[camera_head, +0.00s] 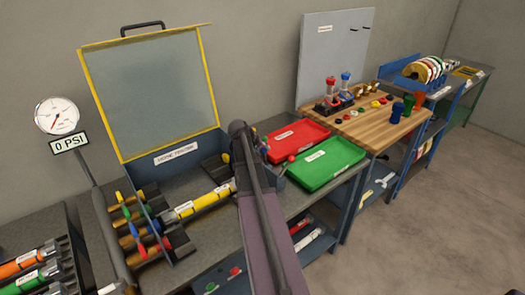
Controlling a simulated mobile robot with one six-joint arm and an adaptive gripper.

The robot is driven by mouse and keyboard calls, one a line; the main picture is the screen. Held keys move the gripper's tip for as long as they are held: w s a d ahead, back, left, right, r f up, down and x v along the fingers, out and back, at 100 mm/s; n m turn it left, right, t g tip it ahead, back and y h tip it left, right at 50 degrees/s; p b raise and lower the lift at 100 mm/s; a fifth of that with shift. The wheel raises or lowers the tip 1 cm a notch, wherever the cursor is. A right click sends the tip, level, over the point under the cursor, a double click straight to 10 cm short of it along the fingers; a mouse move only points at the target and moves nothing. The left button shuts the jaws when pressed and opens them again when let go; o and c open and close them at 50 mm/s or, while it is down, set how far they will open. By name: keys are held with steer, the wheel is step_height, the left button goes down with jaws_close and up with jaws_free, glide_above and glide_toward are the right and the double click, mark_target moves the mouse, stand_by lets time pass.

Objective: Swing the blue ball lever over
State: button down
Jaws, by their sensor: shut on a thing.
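A cluster of small ball-ended levers stands on the grey bench just right of the upper end of my arm. I cannot tell for sure which one is the blue ball lever. My arm reaches up from the bottom of the picture and covers part of this cluster. My gripper's jaws are hidden behind the arm, so what they touch does not show.
A red tray (297,134) and a green tray (328,164) lie right of the levers. An open yellow-edged case (160,95) with coloured valves and a yellow cylinder (200,203) is left of my arm. A gauge (57,116) reads 0 PSI. A wooden-topped table stands farther right.

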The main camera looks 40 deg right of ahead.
steer(key=shift+c, duration=1.7)
jaws_free()
steer(key=shift+w, duration=0.1)
